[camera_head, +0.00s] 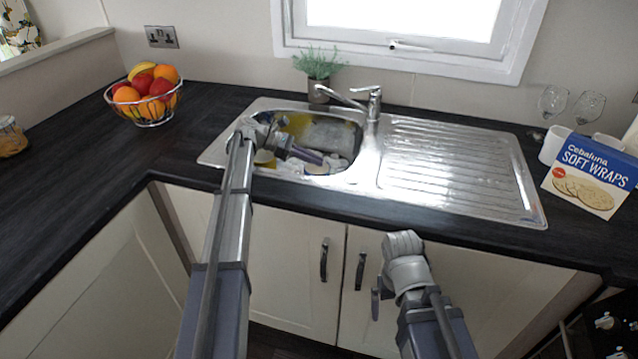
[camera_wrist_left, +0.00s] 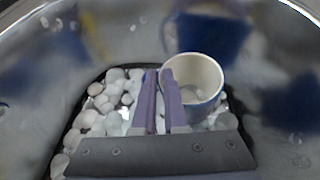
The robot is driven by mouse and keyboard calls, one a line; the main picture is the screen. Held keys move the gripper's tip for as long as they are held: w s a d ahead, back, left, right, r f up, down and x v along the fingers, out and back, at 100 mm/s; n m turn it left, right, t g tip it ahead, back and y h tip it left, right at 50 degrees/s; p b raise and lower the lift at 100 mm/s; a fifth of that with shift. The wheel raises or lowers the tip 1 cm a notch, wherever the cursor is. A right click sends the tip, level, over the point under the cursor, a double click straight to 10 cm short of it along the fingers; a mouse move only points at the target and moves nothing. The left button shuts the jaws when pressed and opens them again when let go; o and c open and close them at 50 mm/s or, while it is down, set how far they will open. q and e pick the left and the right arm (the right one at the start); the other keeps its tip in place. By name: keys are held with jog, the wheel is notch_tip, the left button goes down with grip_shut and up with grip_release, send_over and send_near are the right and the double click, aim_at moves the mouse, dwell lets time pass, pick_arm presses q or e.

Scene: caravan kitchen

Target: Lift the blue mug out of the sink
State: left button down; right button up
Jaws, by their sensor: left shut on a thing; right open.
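The blue mug (camera_wrist_left: 196,82), blue outside and pale inside, sits in the sink in the left wrist view, with its opening towards the camera. My left gripper (camera_head: 310,157) reaches down into the steel sink bowl (camera_head: 352,172). In the left wrist view its purple fingers (camera_wrist_left: 162,92) are shut on the near-left part of the mug's rim. White pebble-like lumps (camera_wrist_left: 108,100) show around the mug. In the head view the mug is hard to make out among reflections. My right gripper (camera_head: 379,292) is open, in front of the cupboard doors and below the counter edge; its fingertips are mostly hidden.
The tap (camera_head: 372,102) rises behind the bowl, near a potted plant (camera_head: 318,72). The ribbed drainer (camera_head: 450,170) to the right is clear. A fruit bowl (camera_head: 146,110) stands left; a wraps box (camera_head: 590,178), white mugs and wine glasses (camera_head: 553,102) stand right.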

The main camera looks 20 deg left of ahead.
dwell(0.7)
pick_arm(q)
notch_tip(320, 180, up, 10)
jog(key=p, duration=1)
jog(key=s+r+p, duration=0.3)
jog(key=r+p, duration=0.8)
dwell(0.3)
